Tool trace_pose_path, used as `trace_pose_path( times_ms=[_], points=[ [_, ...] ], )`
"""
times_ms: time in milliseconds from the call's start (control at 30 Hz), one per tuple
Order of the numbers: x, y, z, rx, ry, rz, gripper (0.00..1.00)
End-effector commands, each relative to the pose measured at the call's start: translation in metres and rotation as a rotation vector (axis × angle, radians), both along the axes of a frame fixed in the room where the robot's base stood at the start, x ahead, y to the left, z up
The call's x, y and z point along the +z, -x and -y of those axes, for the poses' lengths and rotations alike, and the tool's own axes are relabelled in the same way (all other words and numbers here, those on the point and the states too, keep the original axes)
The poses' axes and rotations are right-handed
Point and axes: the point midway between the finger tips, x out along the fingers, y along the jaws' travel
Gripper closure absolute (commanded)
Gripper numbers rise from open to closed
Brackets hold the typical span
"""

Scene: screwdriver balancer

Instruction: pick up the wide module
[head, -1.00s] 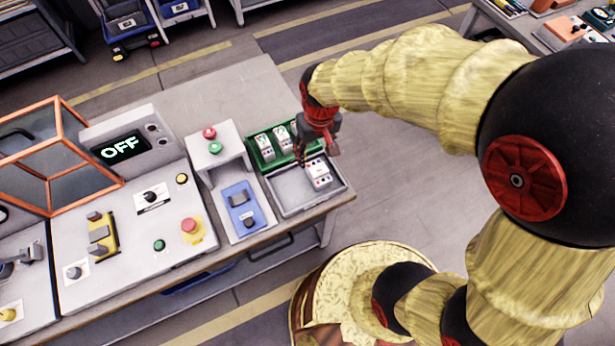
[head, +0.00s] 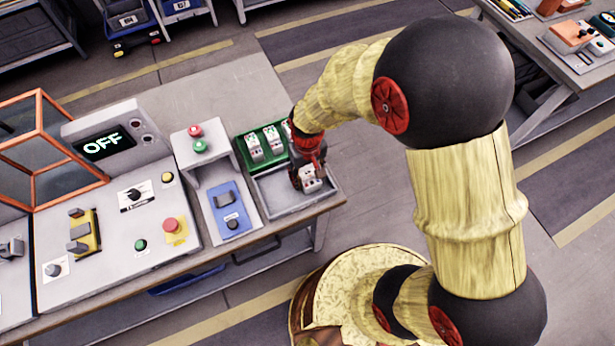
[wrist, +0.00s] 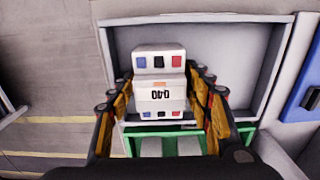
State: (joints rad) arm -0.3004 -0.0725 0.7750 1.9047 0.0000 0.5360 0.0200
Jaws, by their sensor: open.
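The wide module (wrist: 160,95) is a white block with blue, black and red marks on its top and a printed label. It sits in the grey tray (wrist: 270,60), close to the tray's edge by the green rack. In the head view the module (head: 312,184) is partly hidden by my gripper (head: 308,172), which is over it. In the wrist view my gripper (wrist: 160,100) is open, with one finger on each side of the module. Small gaps show between fingers and module.
The green rack (head: 240,148) with several white modules adjoins the tray (head: 283,208). A blue switch unit (head: 229,208) and a grey stand with red and green buttons (head: 190,145) are to the left. The tray's front part is empty.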

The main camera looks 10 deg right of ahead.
Motion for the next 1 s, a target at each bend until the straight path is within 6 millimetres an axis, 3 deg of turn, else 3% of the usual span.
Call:
trace_pose_path(
  times_ms=[200, 900, 1000],
  points=[
    [-0.0005, -0.0007, -0.0001, 0.0, -0.001, 0.002, 0.5],
    [-0.0002, -0.0007, -0.0001, 0.0, -0.001, 0.002, 0.9],
    [0.0001, -0.001, -0.0002, 0.0, -0.001, 0.002, 0.9]
  ],
)
